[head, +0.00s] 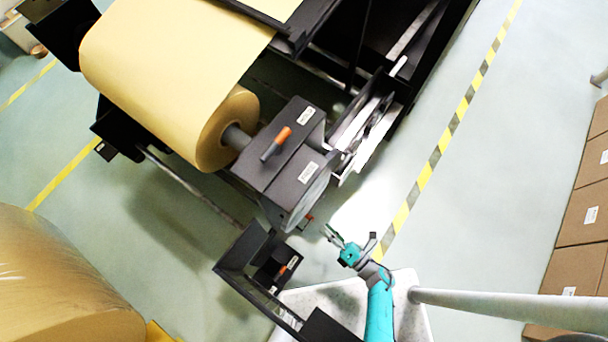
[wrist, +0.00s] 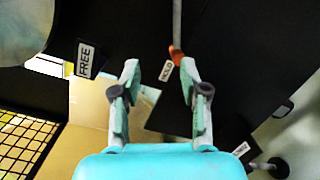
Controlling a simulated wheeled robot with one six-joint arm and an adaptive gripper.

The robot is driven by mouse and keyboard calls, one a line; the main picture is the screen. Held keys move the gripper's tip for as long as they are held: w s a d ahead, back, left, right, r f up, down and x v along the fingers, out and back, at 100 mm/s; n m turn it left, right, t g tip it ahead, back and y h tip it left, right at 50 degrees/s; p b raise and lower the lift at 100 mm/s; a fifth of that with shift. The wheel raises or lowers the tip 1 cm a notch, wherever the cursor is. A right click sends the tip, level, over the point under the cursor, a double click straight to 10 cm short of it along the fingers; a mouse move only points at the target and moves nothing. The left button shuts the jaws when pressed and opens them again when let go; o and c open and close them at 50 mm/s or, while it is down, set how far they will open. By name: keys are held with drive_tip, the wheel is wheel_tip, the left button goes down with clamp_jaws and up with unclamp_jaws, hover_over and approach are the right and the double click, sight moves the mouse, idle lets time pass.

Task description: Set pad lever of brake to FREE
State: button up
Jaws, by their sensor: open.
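In the wrist view a grey lever with an orange tip (wrist: 176,54) hangs from the top. Its tip is beside a white label that seems to read HOLD (wrist: 166,70). The FREE label (wrist: 85,60) is on a dark part to the left. My gripper (wrist: 158,80) is open and empty; its two fingers point toward the lever, with the tip between and beyond them. Contact is not visible. In the head view my gripper (head: 334,236) is just right of a small orange-red tip (head: 308,220) by the brake disc (head: 309,196).
A dark box with an orange handle (head: 276,143) stands beside the kraft roll (head: 222,132). A lower dark bracket holds another orange handle (head: 287,267). Cardboard boxes (head: 577,230) line the right. Floor is clear around the striped tape (head: 436,157).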

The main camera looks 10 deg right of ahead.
sight(309, 217)
drive_tip(key=shift+w+a+f+n+g+y, duration=0.35)
drive_tip(key=shift+w+a+f+n, duration=0.2)
drive_tip(key=shift+w+a, duration=0.75)
drive_tip(key=shift+w+a+f+n+g+y, duration=0.35)
drive_tip(key=shift+w+a+n, duration=0.3)
drive_tip(key=shift+w+a, duration=0.65)
drive_tip(key=shift+w+a+f+n+g+y, duration=0.2)
drive_tip(key=shift+w+a+f+n+y, duration=0.3)
drive_tip(key=shift+w+a, duration=0.8)
drive_tip(key=shift+w+d, duration=0.25)
clamp_jaws()
